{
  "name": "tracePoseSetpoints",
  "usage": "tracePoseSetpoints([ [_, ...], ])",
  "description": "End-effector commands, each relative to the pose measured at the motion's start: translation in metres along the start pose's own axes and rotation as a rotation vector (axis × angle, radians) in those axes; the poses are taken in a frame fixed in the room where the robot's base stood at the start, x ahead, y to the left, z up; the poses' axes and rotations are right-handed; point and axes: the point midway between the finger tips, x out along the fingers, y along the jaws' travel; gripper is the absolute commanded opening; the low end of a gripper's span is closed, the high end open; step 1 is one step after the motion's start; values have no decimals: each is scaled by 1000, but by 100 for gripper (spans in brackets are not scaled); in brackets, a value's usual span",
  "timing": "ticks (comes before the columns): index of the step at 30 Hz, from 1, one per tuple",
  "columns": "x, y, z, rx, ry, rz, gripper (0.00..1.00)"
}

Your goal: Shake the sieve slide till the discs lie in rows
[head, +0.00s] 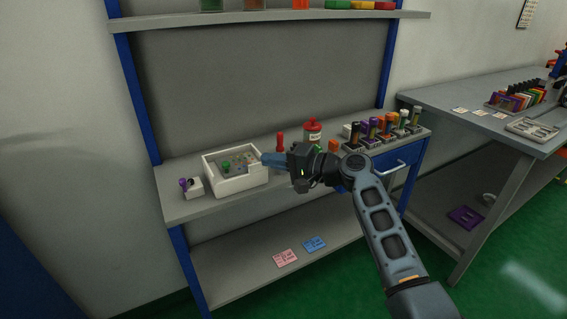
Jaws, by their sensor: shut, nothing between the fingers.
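A white open-topped box (236,187), which appears to be the sieve slide, stands on the left half of the grey bench. Several small discs lie on its grey inside floor. One green disc (227,165) stands out; the others are too small to tell apart or to judge whether they form rows. My gripper (266,159) reaches in from the right, with its bluish fingers pointing left at the box's right end. The fingers are shut and empty. They hide part of the box's right side, and I cannot tell whether they touch it.
A white block with a purple-topped piece (190,186) stands left of the box. A red bottle (312,131) and several coloured-handled tools (384,127) stand behind and right of my arm. Pink (285,258) and blue (314,243) cards lie on the lower shelf. The bench's front left is clear.

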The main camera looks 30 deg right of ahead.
Motion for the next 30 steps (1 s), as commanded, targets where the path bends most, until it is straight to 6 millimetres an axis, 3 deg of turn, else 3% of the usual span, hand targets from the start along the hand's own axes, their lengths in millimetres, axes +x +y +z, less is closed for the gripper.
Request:
tracePoseSetpoints([
  [6,43,-1,0,-2,-1,1,0],
  [12,62,-1,20,-1,-1,1,0],
  [30,73,0,32,-2,-2,1,0],
])
